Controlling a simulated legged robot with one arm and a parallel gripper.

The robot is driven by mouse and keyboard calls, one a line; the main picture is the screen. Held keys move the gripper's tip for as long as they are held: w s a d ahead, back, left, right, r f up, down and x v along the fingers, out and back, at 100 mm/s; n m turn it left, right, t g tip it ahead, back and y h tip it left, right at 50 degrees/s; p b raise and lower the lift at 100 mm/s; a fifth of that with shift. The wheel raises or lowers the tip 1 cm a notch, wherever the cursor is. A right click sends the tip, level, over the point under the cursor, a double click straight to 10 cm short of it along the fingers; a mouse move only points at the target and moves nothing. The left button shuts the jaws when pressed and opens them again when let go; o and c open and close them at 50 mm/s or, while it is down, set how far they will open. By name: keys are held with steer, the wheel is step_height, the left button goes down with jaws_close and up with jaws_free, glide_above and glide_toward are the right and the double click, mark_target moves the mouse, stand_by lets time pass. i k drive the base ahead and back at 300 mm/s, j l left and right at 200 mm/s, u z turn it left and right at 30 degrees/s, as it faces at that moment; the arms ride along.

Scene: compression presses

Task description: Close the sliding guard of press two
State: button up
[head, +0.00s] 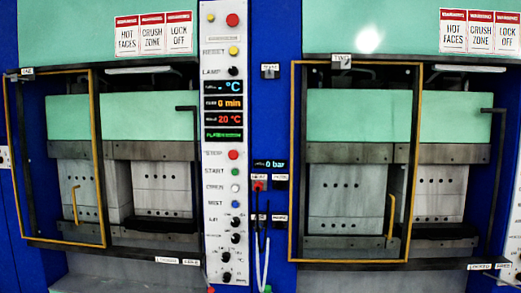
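Press two (460,120) fills the right of the head view, with a small plate reading TWO (341,61) above it. Its sliding guard (411,160) is a yellow-framed panel in front of the left part of the press opening. A yellow upright handle (391,215) is near the guard's lower right. The right part of the opening, with grey platens (440,190) showing, has no yellow frame in front of it. My gripper is not in view.
Press one (155,185) stands at the left with a similar yellow-framed guard (97,160). A white control panel (228,140) with buttons and displays is between the presses. Cables (262,245) hang beside it. A dark bent bar (490,112) is at press two's right edge.

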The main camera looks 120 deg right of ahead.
mark_target(420, 64)
steer(key=z, duration=4.9)
